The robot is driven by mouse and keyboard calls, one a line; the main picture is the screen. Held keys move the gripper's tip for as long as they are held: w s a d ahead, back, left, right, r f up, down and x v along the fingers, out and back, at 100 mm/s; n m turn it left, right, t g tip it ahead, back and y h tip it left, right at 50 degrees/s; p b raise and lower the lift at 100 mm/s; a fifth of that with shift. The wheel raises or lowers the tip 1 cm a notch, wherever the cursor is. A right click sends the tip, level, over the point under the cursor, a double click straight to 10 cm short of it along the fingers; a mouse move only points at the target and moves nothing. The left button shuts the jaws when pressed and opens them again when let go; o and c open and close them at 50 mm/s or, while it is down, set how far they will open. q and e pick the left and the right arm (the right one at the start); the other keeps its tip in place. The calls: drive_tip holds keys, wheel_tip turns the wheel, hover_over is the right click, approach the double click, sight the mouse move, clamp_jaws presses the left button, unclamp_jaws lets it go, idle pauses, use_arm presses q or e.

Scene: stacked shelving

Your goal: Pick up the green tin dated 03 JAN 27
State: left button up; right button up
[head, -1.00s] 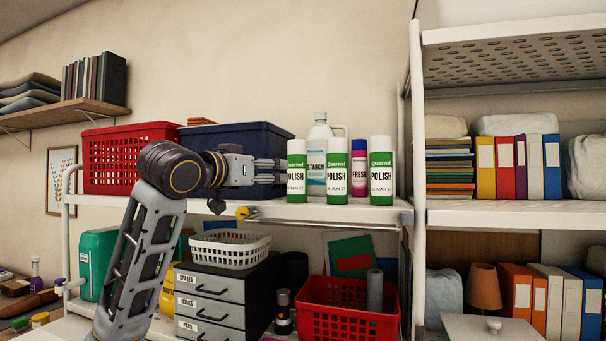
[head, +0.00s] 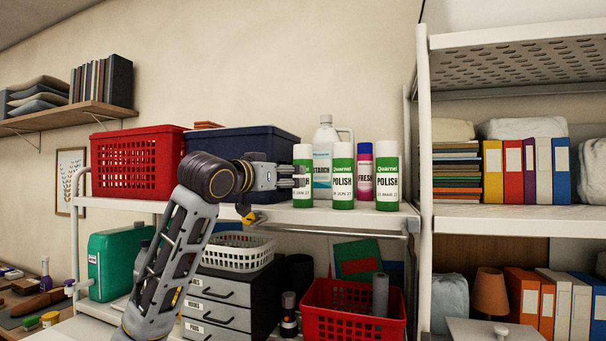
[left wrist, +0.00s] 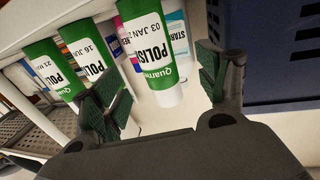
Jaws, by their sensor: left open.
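The green-and-white polish tin dated 03 JAN 27 (left wrist: 154,40) is in the left wrist view, ahead of the space between my left fingers. In the head view it is the leftmost tin (head: 303,152), upright on the shelf, its label partly covered by my left gripper (head: 298,176). That gripper is open, its fingers level with the tin's middle. In the left wrist view the fingers (left wrist: 158,92) stand apart with nothing clamped; whether they touch the tin is unclear. Two similar polish tins, a middle one (head: 343,170) and a right one (head: 387,172), bear other dates. My right gripper is out of view.
A starch bottle (head: 325,134) and a pink FRESH can (head: 365,178) stand behind the tins. A dark blue crate (head: 225,143) is close on the left, with a red basket (head: 125,165) beyond it. The shelf's front edge (head: 340,222) runs just below.

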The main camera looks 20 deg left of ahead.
sight(298, 176)
use_arm(q)
drive_tip(key=shift+p+x, duration=0.4)
drive_tip(key=shift+x, duration=1.25)
drive_tip(key=shift+d+p+x, duration=0.2)
drive_tip(key=shift+p+x, duration=0.3)
drive_tip(key=shift+x, duration=0.35)
drive_tip(key=shift+d+p+x, duration=0.15)
drive_tip(key=shift+p+x, duration=0.35)
drive_tip(key=shift+x, duration=0.3)
drive_tip(key=shift+p+x, duration=0.3)
drive_tip(key=shift+x, duration=0.6)
drive_tip(key=c, duration=1.3)
drive_tip(key=shift+r, duration=0.15)
drive_tip(key=shift+r+b, duration=0.7)
drive_tip(key=shift+r, duration=4.15)
